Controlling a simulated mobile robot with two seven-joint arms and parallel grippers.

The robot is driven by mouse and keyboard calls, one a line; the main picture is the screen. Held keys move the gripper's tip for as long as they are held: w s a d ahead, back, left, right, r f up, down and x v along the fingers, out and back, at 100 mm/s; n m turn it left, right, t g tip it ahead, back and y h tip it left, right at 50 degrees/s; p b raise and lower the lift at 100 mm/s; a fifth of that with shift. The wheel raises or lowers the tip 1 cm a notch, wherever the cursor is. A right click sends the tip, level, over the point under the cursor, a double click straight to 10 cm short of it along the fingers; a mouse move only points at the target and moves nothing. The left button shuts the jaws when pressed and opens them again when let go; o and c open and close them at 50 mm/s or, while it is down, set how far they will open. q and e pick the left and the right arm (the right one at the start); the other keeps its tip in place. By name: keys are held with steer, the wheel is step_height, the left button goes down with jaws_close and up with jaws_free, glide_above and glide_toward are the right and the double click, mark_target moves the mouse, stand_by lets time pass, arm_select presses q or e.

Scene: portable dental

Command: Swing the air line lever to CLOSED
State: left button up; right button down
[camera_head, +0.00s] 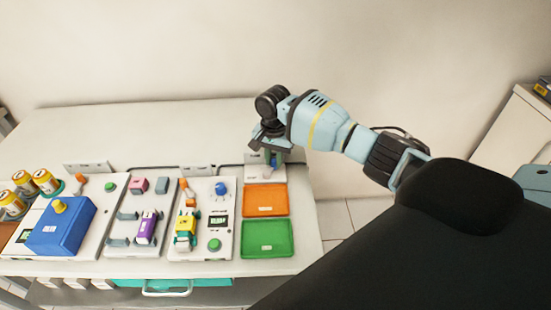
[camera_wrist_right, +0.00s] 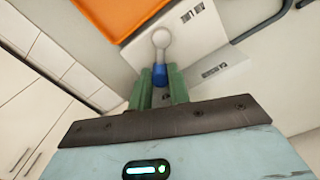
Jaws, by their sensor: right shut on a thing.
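The air line unit (camera_head: 279,175) is a white block at the back right of the table, beyond the orange tray. Its white panel (camera_wrist_right: 207,35) shows in the right wrist view, with one label reading AIR LINE and a smaller label too blurred to read surely. The lever (camera_wrist_right: 161,42) has a pale round end and a blue part (camera_wrist_right: 160,74) between my fingers. My right gripper (camera_head: 271,160) is over the unit, and its green fingers (camera_wrist_right: 161,88) are shut on the lever's blue part. The lower end of the lever is hidden. My left gripper is not in view.
An orange tray (camera_head: 283,200) and a green tray (camera_head: 250,240) lie in front of the unit. Panels with a blue box (camera_head: 62,228), a purple block (camera_head: 147,228) and a yellow piece (camera_head: 185,226) stand to the left. The back of the table (camera_head: 120,130) is clear.

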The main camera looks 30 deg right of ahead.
steer(key=n, duration=0.1)
steer(key=w+n, duration=0.1)
steer(key=n, duration=0.1)
steer(key=shift+a+p, duration=0.35)
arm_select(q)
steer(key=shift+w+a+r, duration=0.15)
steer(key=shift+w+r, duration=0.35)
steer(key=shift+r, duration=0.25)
arm_select(e)
steer(key=n, duration=0.3)
steer(key=w+a+n, duration=0.1)
steer(key=n, duration=0.1)
steer(key=shift+a+n, duration=0.1)
steer(key=shift+n, duration=0.2)
steer(key=c, duration=1.3)
jaws_free()
steer(key=shift+w, duration=0.1)
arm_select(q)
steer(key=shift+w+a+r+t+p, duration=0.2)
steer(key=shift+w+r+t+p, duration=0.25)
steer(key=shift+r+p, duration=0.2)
arm_select(e)
steer(key=shift+r, duration=3.9)
